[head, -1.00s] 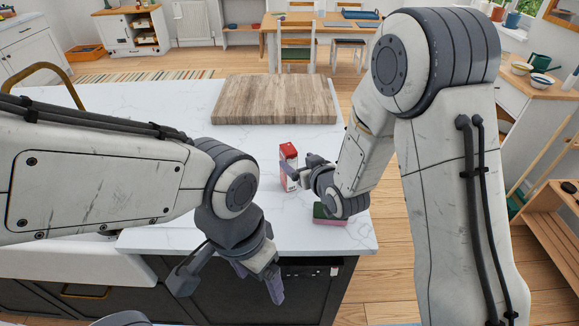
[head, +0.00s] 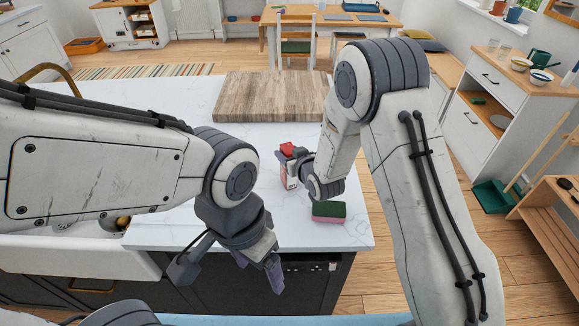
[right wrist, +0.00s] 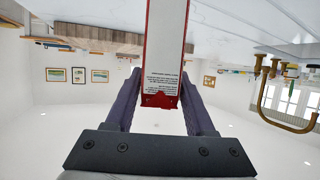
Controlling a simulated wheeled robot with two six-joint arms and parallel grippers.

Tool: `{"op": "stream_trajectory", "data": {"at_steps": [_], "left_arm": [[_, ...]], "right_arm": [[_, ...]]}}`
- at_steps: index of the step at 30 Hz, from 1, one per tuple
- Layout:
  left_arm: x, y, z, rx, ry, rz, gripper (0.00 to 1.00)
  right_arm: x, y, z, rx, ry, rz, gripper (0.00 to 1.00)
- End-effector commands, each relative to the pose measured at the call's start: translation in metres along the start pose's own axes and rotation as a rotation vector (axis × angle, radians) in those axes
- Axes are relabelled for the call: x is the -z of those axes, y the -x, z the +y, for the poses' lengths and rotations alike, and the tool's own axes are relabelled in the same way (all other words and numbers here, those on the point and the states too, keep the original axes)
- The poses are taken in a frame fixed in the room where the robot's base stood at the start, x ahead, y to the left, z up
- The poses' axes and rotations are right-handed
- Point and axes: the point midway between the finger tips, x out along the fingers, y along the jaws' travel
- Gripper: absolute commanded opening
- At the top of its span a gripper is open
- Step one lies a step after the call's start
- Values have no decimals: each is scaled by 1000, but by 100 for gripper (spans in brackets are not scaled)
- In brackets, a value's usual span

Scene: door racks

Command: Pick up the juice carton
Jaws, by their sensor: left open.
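The juice carton (head: 291,180), white with a red top, stands upright on the white marbled counter. My right gripper (head: 295,158) is at the carton's upper part and hides some of it. In the right wrist view the carton (right wrist: 163,65) appears inverted between the two purple fingers (right wrist: 160,85). A gap shows beside the left finger, so the jaws look open around it. My left gripper (head: 258,268) is open and empty in front of the counter's front edge, away from the carton.
A pink and green sponge (head: 328,212) lies just right of the carton, near the counter's edge. A wooden board (head: 272,97) lies behind the carton. The counter left of the carton is clear. A sink (head: 80,240) is at the left.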

Motion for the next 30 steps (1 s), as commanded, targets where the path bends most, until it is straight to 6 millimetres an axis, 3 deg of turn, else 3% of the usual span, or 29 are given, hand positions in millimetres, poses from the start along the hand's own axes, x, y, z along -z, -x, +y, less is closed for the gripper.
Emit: {"op": "stream_trajectory", "data": {"at_steps": [1, 3, 4, 30], "left_arm": [[0, 0, 0, 0, 0, 0, 80], [0, 0, 0, 0, 0, 0, 80], [0, 0, 0, 0, 0, 0, 80], [0, 0, 0, 0, 0, 0, 80]], "right_arm": [[0, 0, 0, 0, 0, 0, 31], [0, 0, 0, 0, 0, 0, 5], [0, 0, 0, 0, 0, 0, 0], [0, 0, 0, 0, 0, 1, 0]]}}
